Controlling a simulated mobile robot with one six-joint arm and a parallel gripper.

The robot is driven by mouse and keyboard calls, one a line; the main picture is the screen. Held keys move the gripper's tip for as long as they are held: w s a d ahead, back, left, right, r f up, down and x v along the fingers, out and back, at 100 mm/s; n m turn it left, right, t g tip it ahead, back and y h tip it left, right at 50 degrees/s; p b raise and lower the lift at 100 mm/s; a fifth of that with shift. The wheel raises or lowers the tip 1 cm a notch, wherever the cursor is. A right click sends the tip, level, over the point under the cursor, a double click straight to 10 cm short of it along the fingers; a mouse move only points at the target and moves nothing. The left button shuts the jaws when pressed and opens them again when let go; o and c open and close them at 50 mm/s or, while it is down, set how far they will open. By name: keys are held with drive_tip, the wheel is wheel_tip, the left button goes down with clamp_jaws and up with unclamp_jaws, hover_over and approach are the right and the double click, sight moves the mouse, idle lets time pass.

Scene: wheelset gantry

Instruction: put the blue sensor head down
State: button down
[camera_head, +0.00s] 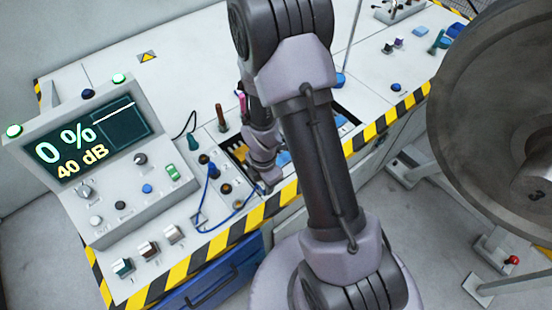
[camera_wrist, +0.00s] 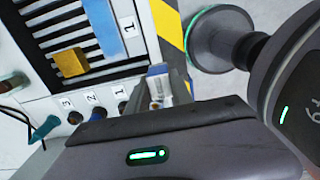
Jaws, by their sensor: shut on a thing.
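My gripper (camera_wrist: 158,98) shows at the lower middle of the wrist view, beyond its dark body with a green light. It is shut on the blue sensor head (camera_wrist: 158,71), a small piece with a blue end and a pale body, mostly hidden by the gripper. The held piece is beside the slotted tray (camera_wrist: 122,72), near the yellow-black edge; I cannot tell its height. In the head view my gripper (camera_head: 268,174) is over the bench's front part, partly behind my arm, and the sensor head cannot be made out.
The tray holds a yellow block (camera_wrist: 70,62) and a blue bar (camera_wrist: 103,27). Numbered sockets line the tray's side, with a teal plug (camera_wrist: 46,127) by number 3. A control console (camera_head: 125,165) reading 0 % and 40 dB stands left. A large wheel (camera_head: 485,110) stands right.

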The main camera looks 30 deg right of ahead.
drive_tip(key=w+d, duration=0.2)
drive_tip(key=w, duration=0.1)
drive_tip(key=w+d+f+b, duration=0.1)
drive_tip(key=w+d, duration=0.1)
drive_tip(key=w, duration=0.1)
drive_tip(key=w+d, duration=0.2)
drive_tip(key=w, duration=0.1)
drive_tip(key=shift+w+d+f, duration=0.15)
drive_tip(key=shift+w+f, duration=0.05)
drive_tip(key=shift+w, duration=0.1)
wheel_tip(320, 180, down, 4)
drive_tip(key=shift+d+r+b, duration=0.1)
drive_tip(key=shift+r+b, duration=0.1)
drive_tip(key=shift+b, duration=0.85)
drive_tip(key=shift+r, duration=0.2)
drive_tip(key=shift+f, duration=0.15)
drive_tip(key=c, duration=1.1)
unclamp_jaws()
